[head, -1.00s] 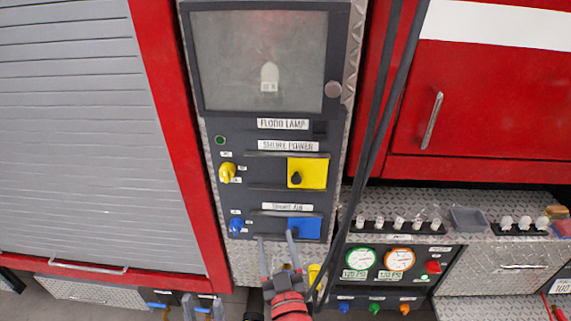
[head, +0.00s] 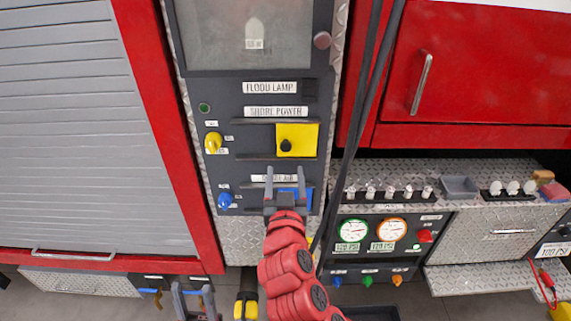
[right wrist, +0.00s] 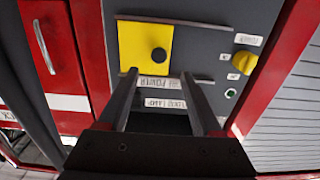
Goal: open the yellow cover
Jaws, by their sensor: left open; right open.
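The yellow cover (head: 306,137) is a square plate on the dark panel below the "SHORE POWER" label. It lies flat, with a round black knob (head: 286,146) near its lower left. In the right wrist view, which is upside down, the yellow cover (right wrist: 132,42) and its knob (right wrist: 158,55) are just beyond the fingertips. My right gripper (head: 285,172) is open and empty, just below the cover in the head view, in front of the blue cover (head: 306,195). It also shows in the right wrist view (right wrist: 158,77). My left gripper (head: 193,292) is open and empty at the bottom left.
A yellow knob (head: 213,142) and a blue knob (head: 225,200) stick out on the panel's left. Black cables (head: 362,110) hang right of the panel. A shelf with several small fittings (head: 390,192) and gauges (head: 352,231) is at lower right.

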